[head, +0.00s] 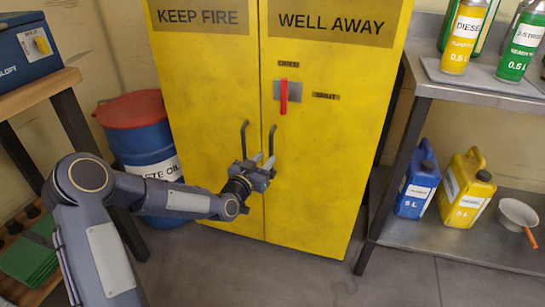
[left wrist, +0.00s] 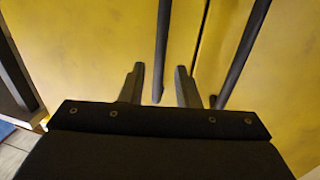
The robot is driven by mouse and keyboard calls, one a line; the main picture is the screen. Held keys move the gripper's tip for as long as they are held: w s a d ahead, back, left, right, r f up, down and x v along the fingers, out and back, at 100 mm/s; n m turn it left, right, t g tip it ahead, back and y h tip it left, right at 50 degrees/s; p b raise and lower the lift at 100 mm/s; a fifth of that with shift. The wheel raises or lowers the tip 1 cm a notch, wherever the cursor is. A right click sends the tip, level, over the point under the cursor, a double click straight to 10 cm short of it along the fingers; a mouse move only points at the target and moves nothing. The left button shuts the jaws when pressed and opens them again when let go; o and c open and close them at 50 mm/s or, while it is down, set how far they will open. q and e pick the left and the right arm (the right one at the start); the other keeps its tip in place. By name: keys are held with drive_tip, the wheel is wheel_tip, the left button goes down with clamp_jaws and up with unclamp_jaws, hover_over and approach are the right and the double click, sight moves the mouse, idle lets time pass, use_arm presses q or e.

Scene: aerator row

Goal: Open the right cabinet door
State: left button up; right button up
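The yellow cabinet has two shut doors: the left door (head: 205,110) and the right door (head: 335,150). The right door carries a red lever (head: 284,97) on a grey plate, pointing up and down. Near the seam stand two dark upright bar handles, the left handle (head: 244,138) and the right handle (head: 272,138). My left gripper (head: 263,160) is in front of the handles' lower ends. In the left wrist view its fingers (left wrist: 158,86) are apart. One bar (left wrist: 163,50) shows between them; another (left wrist: 243,55) shows to their right. Contact cannot be told. My right gripper is out of view.
A blue drum (head: 145,150) with a red lid stands left of the cabinet. A metal shelf (head: 455,235) on the right holds jugs, bottles and a strainer. A bench (head: 40,90) with a blue box is on the left. The floor (head: 300,275) in front is clear.

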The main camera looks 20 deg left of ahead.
sight(271, 153)
use_arm(q)
drive_tip(key=x, duration=0.4)
drive_tip(key=shift+w+d+b, duration=0.1)
drive_tip(key=shift+w+b, duration=0.3)
clamp_jaws()
